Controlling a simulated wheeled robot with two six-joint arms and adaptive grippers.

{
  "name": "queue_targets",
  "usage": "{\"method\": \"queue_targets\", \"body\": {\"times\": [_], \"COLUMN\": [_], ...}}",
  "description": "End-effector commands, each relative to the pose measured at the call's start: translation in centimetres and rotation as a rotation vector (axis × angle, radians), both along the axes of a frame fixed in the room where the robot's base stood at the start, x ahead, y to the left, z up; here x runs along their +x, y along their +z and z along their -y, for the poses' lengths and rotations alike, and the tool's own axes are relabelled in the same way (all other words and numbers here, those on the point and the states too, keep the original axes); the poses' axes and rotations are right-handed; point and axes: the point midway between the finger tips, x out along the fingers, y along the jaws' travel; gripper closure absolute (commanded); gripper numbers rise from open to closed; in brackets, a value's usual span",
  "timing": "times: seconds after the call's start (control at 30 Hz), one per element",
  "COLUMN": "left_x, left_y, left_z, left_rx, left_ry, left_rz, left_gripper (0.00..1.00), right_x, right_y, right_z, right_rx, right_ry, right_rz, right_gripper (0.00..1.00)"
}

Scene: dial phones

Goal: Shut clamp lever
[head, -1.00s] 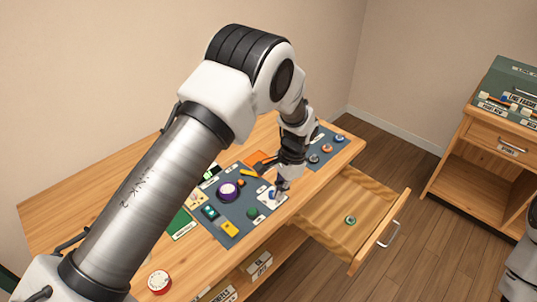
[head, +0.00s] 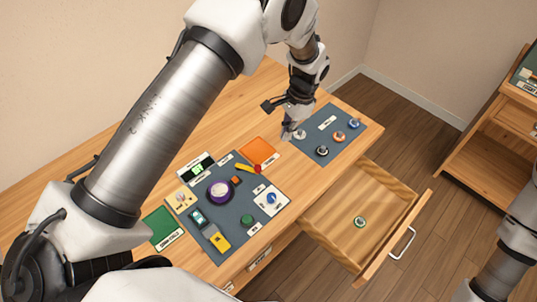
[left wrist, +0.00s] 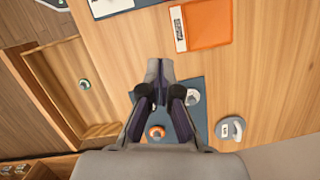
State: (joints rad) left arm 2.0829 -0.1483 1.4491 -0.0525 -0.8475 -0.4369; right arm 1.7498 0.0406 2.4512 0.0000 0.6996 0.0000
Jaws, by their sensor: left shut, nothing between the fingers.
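A yellow lever with a red end (head: 248,169) lies at the far edge of the dark panel (head: 235,235) in the head view. It looks like the clamp lever, but I cannot read its label or tell its exact position. My left gripper (head: 287,132) is shut and empty, to the right of the lever and apart from it, by the near-left edge of the small blue-grey mat (head: 322,133). In the left wrist view the closed fingers (left wrist: 158,72) point over bare wood and the mat's edge, and the lever is not seen. My right gripper is out of view.
The panel also holds a purple dial (head: 219,190), a green button (head: 247,220) and a blue knob (head: 271,198). An orange tray (head: 257,150) lies beside it. An open drawer (head: 335,225) juts out in front. A grey round object (left wrist: 230,128) shows in the left wrist view.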

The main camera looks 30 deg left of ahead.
Motion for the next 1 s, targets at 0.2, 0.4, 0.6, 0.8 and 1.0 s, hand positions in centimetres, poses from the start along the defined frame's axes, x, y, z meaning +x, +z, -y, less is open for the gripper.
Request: {"method": "queue_targets", "body": {"times": [0.2,0.4,0.6,0.8,1.0], "left_x": [-0.5,-1.4,-2.5,-4.9,-5.3], "left_y": [-2.0,-6.0,-9.2,-9.4,-9.8], "left_z": [-0.3,-0.9,-1.8,-3.4,-3.7], "left_rx": [0.0,-0.001,0.0,-0.001,-0.001], "left_ry": [0.001,0.002,0.003,0.002,0.0], "left_rz": [-0.005,-0.005,-0.004,-0.002,-0.001], "left_gripper": [1.0,1.0,1.0,1.0,1.0], "right_x": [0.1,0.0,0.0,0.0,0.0], "right_y": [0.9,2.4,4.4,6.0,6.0], "right_z": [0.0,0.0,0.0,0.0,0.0], "right_rx": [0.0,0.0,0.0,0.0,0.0], "right_ry": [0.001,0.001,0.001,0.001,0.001], "right_rz": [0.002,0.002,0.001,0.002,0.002], "right_gripper": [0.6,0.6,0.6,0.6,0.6]}}
